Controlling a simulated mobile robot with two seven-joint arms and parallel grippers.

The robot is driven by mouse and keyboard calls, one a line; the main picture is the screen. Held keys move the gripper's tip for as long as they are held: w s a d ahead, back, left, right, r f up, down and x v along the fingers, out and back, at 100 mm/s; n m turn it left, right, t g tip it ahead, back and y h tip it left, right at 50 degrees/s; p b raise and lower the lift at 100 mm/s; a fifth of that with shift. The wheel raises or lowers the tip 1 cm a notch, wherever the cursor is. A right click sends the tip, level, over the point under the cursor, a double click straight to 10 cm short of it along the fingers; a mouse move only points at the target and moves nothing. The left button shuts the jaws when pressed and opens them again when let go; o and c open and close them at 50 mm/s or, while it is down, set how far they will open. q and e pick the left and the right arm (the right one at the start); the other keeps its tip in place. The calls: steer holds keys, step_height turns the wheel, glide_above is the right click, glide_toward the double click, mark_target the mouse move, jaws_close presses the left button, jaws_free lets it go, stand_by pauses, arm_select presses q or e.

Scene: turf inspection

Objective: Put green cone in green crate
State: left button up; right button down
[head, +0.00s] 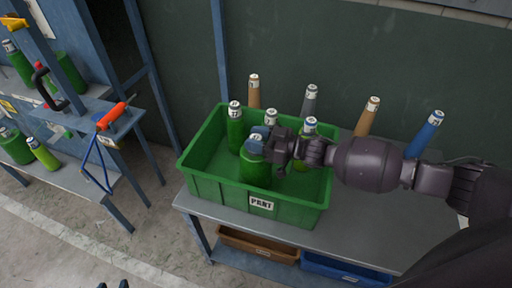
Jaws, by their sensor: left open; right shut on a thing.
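My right gripper (270,147) reaches in over the crate from the right and is shut on a green cone (255,173) with a pale label and bluish top. This cone is inside the crate's outline; whether it touches the floor of the crate cannot be told. Other green cones stand in the crate, one at the back left (235,131) and one at the right (303,161), partly hidden by my gripper. Only the fingertips of my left gripper (112,285) show at the bottom edge, apart and empty.
Behind the crate stand a tan cone (253,92), a grey cone (308,104), another tan cone (366,119) and a blue cone (424,136). A brown crate (258,246) and a blue crate (345,270) sit below the bench. A left rack holds more green cones and tools.

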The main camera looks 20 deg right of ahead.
steer(key=shift+f, duration=1.7)
steer(key=c, duration=0.6)
jaws_free()
steer(key=shift+f, duration=0.2)
steer(key=shift+r, duration=0.2)
steer(key=v, duration=0.7)
steer(key=shift+s+d+b, duration=0.2)
steer(key=shift+d+b, duration=0.05)
steer(key=shift+b, duration=0.2)
